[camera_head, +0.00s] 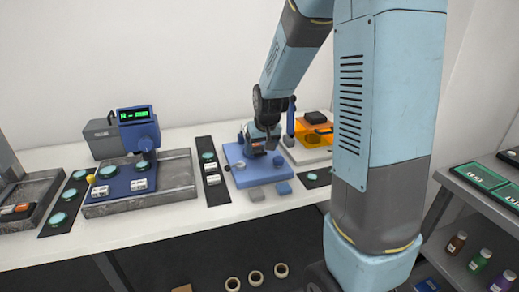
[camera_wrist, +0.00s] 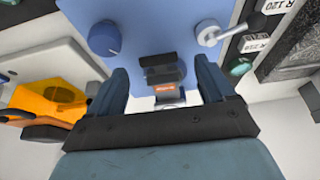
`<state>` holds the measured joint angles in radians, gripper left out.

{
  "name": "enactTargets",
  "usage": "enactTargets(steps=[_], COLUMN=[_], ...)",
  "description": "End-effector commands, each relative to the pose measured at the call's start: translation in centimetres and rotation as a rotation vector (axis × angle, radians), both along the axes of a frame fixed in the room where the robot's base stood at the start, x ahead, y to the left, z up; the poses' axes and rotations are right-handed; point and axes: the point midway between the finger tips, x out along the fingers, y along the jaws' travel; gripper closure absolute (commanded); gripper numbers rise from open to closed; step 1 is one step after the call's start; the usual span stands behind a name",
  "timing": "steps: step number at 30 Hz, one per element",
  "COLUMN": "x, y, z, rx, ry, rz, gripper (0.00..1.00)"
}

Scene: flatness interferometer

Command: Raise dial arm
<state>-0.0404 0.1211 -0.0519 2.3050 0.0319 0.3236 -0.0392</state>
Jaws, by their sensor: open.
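My gripper (camera_wrist: 162,78) is open. Its two dark blue fingers stand on either side of a small dark grey, stepped part with an orange label (camera_wrist: 165,90) above a light blue plate (camera_wrist: 185,22). I see a gap on both sides of this part. I cannot tell for sure whether it is the dial arm. A round blue knob (camera_wrist: 104,38) sits to its left and a metal lever (camera_wrist: 212,32) to its right. In the head view my gripper (camera_head: 262,140) is low over the blue plate (camera_head: 240,176), hiding most of the fixture there.
A blue post (camera_head: 291,116) and an orange box (camera_head: 313,132) stand right of the blue plate. A blue instrument with a green display (camera_head: 138,120) stands in a grey tray (camera_head: 178,178) at left. Black strips (camera_head: 214,171) with discs flank it. A shelf (camera_head: 478,200) is at far right.

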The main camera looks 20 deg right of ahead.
Motion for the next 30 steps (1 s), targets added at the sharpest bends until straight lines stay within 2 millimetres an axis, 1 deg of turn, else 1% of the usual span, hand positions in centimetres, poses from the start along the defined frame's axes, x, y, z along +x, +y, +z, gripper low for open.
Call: enactTargets(steps=[1, 6, 14, 17, 30], x=[0.12, 0.38, 0.41, 0.41, 0.41], y=[-0.01, -0.03, -0.05, -0.05, -0.07], z=[-0.40, -0.95, -1.01, -1.01, -1.00], rx=[0.000, 0.000, 0.000, 0.000, 0.001], ry=[0.002, 0.000, -0.001, -0.001, -0.001], rz=[0.000, -0.001, -0.001, -0.001, -0.002], gripper=[0.18, 0.18, 0.18, 0.25, 0.67])
